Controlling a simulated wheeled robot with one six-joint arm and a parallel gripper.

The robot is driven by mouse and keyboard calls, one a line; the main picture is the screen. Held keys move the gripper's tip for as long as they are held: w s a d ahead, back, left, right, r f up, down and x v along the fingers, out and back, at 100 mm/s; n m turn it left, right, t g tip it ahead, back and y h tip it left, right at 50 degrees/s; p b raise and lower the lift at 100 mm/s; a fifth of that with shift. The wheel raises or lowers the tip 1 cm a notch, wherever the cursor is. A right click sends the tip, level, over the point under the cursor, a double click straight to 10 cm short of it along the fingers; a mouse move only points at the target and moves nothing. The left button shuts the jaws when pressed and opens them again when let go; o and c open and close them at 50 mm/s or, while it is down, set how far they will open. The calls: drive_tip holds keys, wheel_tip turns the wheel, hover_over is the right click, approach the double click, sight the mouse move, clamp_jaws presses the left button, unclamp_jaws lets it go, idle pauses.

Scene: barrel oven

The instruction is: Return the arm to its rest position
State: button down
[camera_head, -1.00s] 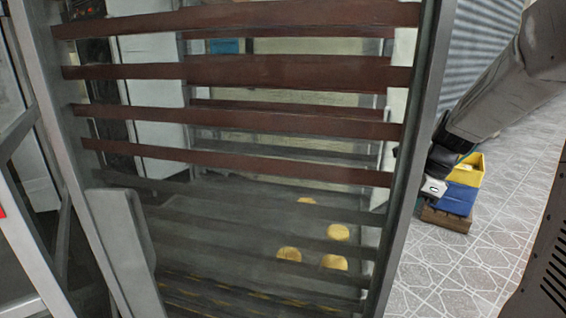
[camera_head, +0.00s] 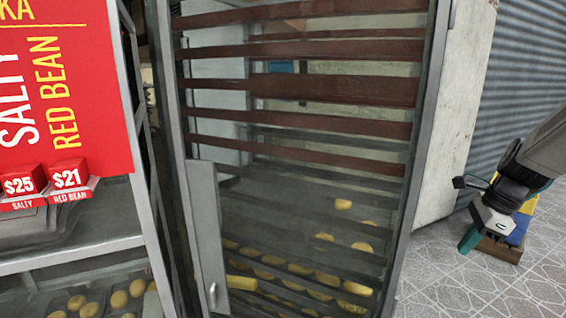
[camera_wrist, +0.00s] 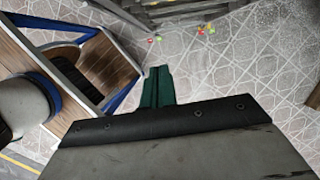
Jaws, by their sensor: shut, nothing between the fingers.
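My gripper (camera_head: 470,239) is at the right of the head view, with green fingertips pointing down and to the left. Its fingers are together and hold nothing. In the wrist view my gripper (camera_wrist: 158,72) shows as two green fingers side by side, with patterned floor beyond them. My arm comes in from the right edge of the head view. The gripper is apart from the glass-fronted cabinet (camera_head: 408,190) to its left.
A red price sign (camera_head: 60,90) and shelves of buns are at the left. Small coloured items (camera_wrist: 204,30) lie on the floor. Tiled floor is open at the lower right.

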drive_tip(key=s+a+r+n+h, duration=0.1)
drive_tip(key=s+a+r+n, duration=0.2)
drive_tip(key=s+a+n, duration=0.5)
drive_tip(key=s+a+r+n+h, duration=0.2)
drive_tip(key=s+a+n, duration=0.7)
drive_tip(key=s+n, duration=0.5)
drive_tip(key=shift+a+r+n, duration=0.25)
drive_tip(key=shift+r+n, duration=0.35)
drive_tip(key=shift+r, duration=0.1)
